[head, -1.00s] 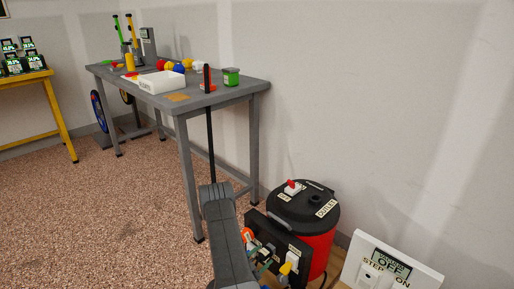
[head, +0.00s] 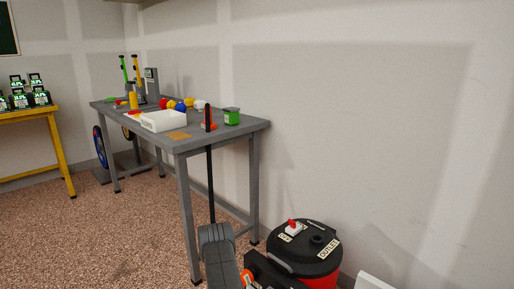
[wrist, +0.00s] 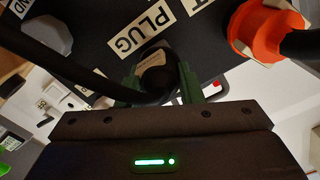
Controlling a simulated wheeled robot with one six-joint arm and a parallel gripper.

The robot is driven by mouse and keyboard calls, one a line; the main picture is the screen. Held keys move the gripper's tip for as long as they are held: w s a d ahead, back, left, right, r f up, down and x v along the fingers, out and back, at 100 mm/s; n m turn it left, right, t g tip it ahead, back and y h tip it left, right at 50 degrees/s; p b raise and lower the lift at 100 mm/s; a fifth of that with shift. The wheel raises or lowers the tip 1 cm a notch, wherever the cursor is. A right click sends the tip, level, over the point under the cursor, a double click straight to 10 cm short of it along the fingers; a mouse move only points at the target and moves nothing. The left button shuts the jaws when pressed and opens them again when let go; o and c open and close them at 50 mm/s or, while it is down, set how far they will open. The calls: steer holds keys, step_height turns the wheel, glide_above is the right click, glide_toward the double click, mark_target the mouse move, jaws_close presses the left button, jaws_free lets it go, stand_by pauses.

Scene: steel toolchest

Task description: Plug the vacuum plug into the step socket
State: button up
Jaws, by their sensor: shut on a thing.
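In the wrist view the green fingers of my gripper (wrist: 160,84) are shut on the dark, round vacuum plug (wrist: 153,74), with a thick black cord beside it. The plug is in front of a black board (wrist: 95,28) labelled PLUG; I cannot tell whether it still touches the board. The head view cuts off my gripper at the bottom edge. There only the top corner of the white panel (head: 374,282) shows at the bottom right; its step socket is out of view.
The red and black vacuum (head: 305,250) stands by the wall. An orange part (wrist: 262,32) is close to my gripper at the right of the wrist view. A grey workbench (head: 245,128) holds a white box and several small items. The floor at left is clear.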

steer(key=shift+s+a, duration=0.35)
steer(key=shift+s, duration=0.05)
stand_by(0.4)
steer(key=shift+v, duration=1.2)
steer(key=shift+b+x, duration=0.65)
steer(key=shift+x, duration=1.3)
steer(key=o, duration=1.2)
steer(key=shift+c, duration=0.2)
steer(key=v, duration=0.9)
steer(key=shift+w+d, duration=0.1)
steer(key=shift+x, duration=4.05)
